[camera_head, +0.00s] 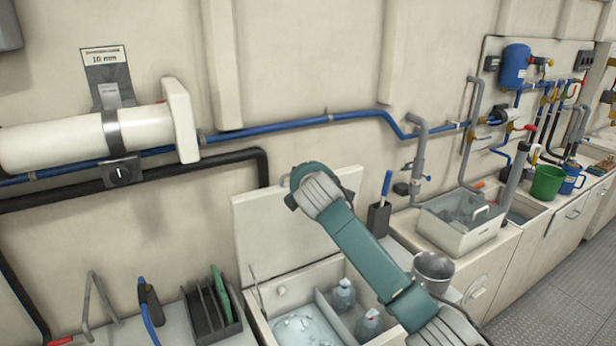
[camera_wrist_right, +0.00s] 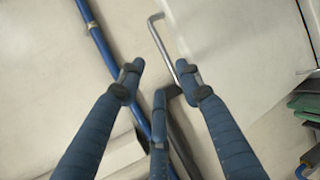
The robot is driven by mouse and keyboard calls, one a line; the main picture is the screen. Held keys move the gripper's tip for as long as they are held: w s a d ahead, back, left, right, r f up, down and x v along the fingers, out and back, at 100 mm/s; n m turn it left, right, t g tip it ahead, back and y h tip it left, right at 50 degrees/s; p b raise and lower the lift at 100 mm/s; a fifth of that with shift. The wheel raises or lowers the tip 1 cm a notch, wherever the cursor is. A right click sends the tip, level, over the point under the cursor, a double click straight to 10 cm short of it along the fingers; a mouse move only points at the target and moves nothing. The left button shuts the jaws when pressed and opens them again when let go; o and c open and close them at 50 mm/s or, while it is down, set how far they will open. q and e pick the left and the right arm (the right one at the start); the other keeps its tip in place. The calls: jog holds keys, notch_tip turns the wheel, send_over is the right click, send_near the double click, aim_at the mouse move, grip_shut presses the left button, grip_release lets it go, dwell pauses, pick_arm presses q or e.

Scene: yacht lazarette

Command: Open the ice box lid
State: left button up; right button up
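The ice box (camera_head: 262,318) sits in the counter at the bottom middle of the head view. Its pale lid (camera_head: 280,235) stands raised at the back, near the wall, exposing ice (camera_head: 300,328) and bottles (camera_head: 343,295) in separate compartments. My right arm crosses in front of the lid and box, hiding part of both; its gripper cannot be made out there. In the right wrist view, my right gripper (camera_wrist_right: 162,85) has its fingers spread, with nothing clearly held. A bent metal rod (camera_wrist_right: 164,48) shows between and beyond them; contact cannot be told. My left gripper is not in view.
A rack with a green board (camera_head: 220,292) stands left of the box. A dark holder with a blue-handled tool (camera_head: 379,218) and a metal cup (camera_head: 433,270) are to its right. Blue pipe (camera_head: 290,122) runs along the wall.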

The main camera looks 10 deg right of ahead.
jog(key=shift+v, duration=1.35)
jog(key=shift+f, duration=0.1)
